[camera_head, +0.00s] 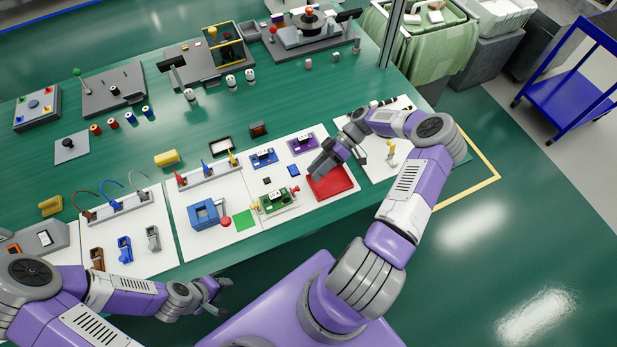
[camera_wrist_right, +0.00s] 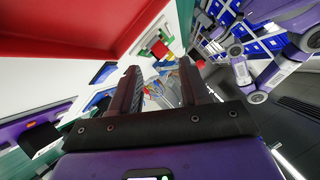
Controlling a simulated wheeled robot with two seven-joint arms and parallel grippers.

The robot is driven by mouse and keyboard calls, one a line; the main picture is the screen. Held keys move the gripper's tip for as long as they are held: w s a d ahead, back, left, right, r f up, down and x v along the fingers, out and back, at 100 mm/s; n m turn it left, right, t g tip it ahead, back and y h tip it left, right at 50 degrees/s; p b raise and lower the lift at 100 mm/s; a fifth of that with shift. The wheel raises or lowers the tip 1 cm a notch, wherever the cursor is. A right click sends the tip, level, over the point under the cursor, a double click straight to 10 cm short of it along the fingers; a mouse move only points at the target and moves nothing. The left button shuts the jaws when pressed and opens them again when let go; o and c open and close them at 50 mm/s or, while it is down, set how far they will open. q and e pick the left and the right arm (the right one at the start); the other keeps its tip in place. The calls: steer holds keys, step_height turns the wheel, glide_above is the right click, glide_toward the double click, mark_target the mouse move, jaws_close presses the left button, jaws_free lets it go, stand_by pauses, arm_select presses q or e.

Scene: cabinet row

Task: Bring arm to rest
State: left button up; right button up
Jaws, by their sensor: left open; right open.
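My right arm reaches over the table from the right in the head view. Its gripper (camera_head: 322,166) is above the back left part of the red tray (camera_head: 334,186). In the right wrist view the two dark fingers of this gripper (camera_wrist_right: 160,88) stand apart with nothing between them, and the red tray (camera_wrist_right: 60,45) fills the upper left. My left arm comes in from the lower left. Its gripper (camera_head: 222,296) hangs in front of the table's near edge, apart from any object, and is open and empty.
The green table (camera_head: 130,160) holds white boards with several small parts. A blue block (camera_head: 205,213), a red ball (camera_head: 225,221) and a green board (camera_head: 275,201) are near the front edge. A blue cart (camera_head: 575,80) stands at the right.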

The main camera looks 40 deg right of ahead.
steer(key=shift+d+r, duration=0.3)
steer(key=shift+d, duration=0.25)
